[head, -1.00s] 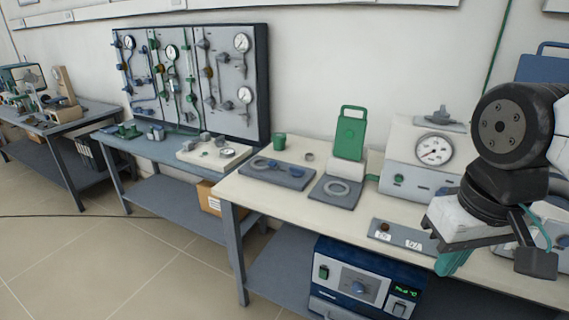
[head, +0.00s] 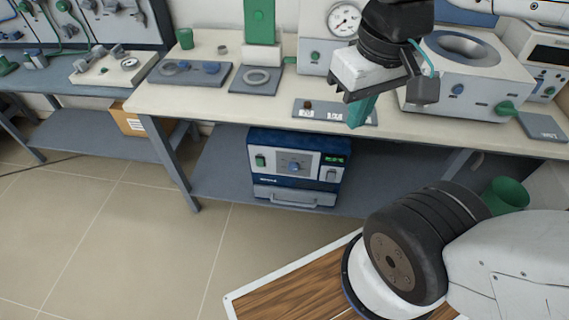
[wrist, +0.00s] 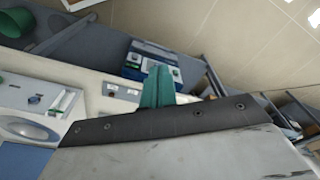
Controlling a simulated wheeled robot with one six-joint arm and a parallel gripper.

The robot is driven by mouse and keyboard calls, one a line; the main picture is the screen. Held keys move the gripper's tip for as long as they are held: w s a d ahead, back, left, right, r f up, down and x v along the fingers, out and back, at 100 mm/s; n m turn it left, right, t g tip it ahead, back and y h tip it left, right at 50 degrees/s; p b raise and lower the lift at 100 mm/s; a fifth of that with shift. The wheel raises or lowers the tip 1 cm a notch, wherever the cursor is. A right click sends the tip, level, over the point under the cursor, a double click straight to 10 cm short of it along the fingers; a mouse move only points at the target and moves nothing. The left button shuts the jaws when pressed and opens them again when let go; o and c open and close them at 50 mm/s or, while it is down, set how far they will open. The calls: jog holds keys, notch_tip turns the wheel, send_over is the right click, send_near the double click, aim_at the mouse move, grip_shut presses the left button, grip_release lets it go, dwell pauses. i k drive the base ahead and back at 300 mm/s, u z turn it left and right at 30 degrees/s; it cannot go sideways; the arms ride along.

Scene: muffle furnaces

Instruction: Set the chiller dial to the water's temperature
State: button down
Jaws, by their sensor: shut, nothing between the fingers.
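A blue and white unit (head: 299,190), apparently the chiller, stands on the shelf under the bench. Its front has a round blue dial (head: 295,167), a green-lit display (head: 334,159) too small to read, and a green knob at left. The unit also shows in the wrist view (wrist: 133,65), beyond my fingers. My gripper (head: 361,110) is shut and empty, its teal fingers pointing down in front of the bench's front edge, above and to the right of the dial. It touches nothing that I can see. I cannot tell which vessel holds the water.
The bench top (head: 225,105) overhangs the unit. On it are a small panel with labels (head: 315,110), a round gauge (head: 344,19), and a white apparatus with an oval basin (head: 490,88). A green bin (head: 506,194) stands at right. The floor at left is clear.

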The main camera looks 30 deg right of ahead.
aim_at(293, 166)
jog(key=u, duration=1.3)
jog(key=k, duration=0.85)
jog(key=z, duration=0.75)
jog(key=i, duration=0.5)
jog(key=u, duration=0.05)
